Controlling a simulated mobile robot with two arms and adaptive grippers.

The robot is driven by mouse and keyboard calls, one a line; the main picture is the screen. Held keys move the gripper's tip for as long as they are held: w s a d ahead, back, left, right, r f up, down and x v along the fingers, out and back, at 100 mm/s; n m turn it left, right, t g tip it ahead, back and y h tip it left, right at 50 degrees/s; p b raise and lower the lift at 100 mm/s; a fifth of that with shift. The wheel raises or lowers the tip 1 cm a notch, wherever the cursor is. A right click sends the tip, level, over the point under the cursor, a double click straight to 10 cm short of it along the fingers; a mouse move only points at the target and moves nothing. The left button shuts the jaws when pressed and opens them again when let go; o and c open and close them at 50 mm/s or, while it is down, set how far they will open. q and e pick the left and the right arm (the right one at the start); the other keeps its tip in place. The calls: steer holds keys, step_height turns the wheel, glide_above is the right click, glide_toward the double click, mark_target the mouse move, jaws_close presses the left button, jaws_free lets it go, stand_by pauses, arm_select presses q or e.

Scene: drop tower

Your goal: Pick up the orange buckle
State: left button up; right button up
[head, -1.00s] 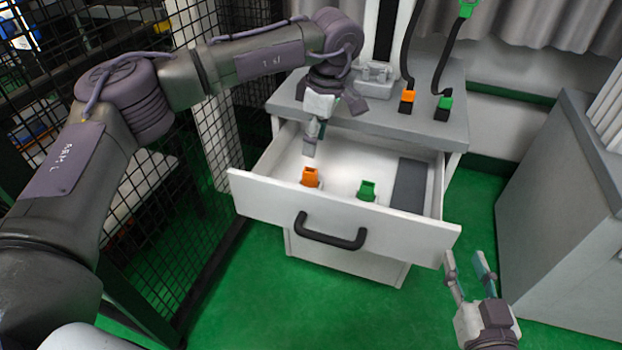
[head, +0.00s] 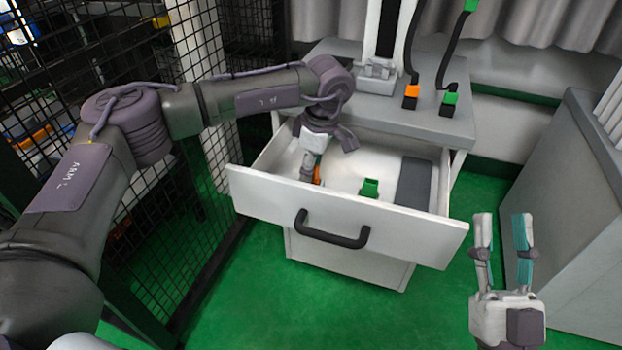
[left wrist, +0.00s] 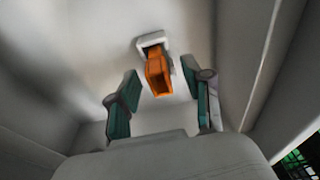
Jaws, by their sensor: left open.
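The orange buckle (left wrist: 159,74) stands in the open drawer (head: 270,200), on a small pale base. In the head view only a bit of the buckle (head: 317,174) shows beside my left gripper (head: 309,170). In the left wrist view my left gripper (left wrist: 162,100) is open, with one finger on each side of the buckle and gaps visible between. I cannot tell how deep the fingertips reach around it. My right gripper (head: 503,250) is open and empty, outside the drawer at the lower right.
A green buckle (head: 369,188) and a dark grey pad (head: 414,185) are in the drawer. The drawer walls stand close around my left gripper. Orange (head: 411,94) and green (head: 449,100) connectors on straps are at the cabinet top. A black mesh fence is at left.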

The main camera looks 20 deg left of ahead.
arm_select(q)
jaws_close()
stand_by(0.3)
